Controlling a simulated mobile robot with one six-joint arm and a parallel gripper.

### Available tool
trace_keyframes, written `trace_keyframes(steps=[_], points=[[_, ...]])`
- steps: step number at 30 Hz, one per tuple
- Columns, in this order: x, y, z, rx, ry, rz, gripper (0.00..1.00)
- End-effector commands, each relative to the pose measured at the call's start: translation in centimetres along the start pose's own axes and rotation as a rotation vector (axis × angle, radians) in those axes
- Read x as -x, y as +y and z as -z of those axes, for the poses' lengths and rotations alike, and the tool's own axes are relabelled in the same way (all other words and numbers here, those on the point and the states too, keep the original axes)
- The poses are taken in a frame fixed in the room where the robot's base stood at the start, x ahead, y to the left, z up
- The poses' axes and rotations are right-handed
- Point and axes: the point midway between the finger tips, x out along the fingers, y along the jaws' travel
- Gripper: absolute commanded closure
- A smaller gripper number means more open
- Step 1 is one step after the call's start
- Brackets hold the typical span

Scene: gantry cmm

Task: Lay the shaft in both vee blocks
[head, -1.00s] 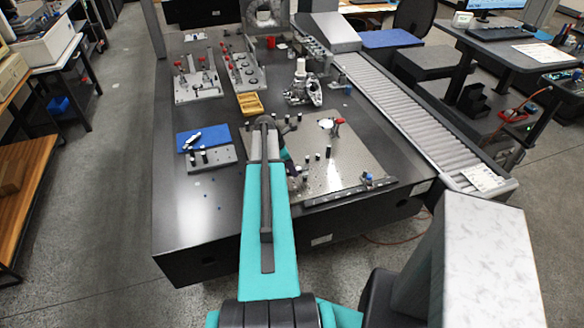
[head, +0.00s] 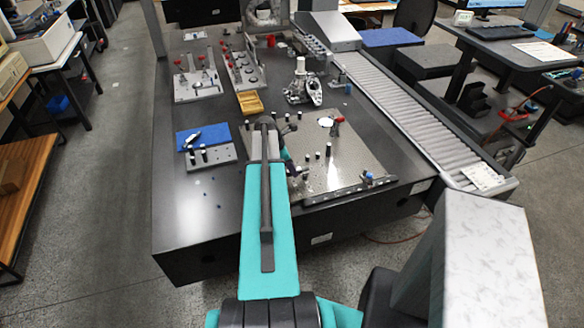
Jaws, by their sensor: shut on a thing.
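My teal arm reaches over the front of the dark table (head: 185,225), and its far end is at the left edge of the steel fixture plate (head: 345,165). Several short dark posts (head: 327,151) stand on the plate. I cannot pick out the two vee blocks with certainty.
A grey pin block (head: 222,157) sits before the blue mat. A yellow tray (head: 250,103) lies beyond my arm, with a metal fixture (head: 301,82) to its right. Red-knobbed fixtures (head: 197,85) stand at the back left. A roller conveyor (head: 400,105) runs along the right. The table's front left is mostly clear.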

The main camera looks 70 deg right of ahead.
Motion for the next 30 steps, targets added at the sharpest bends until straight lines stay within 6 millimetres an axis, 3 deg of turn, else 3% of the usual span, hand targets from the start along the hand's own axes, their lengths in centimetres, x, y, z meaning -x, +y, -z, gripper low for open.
trace_keyframes(steps=[26, 27, 30], points=[[-0.8, 0.02, 0.27, 0.0, -0.001, -0.001, 1.0], [-0.79, 0.02, 0.27, 0.0, -0.001, -0.001, 0.74], [-0.8, 0.02, 0.27, 0.0, -0.001, -0.001, 0.57]])
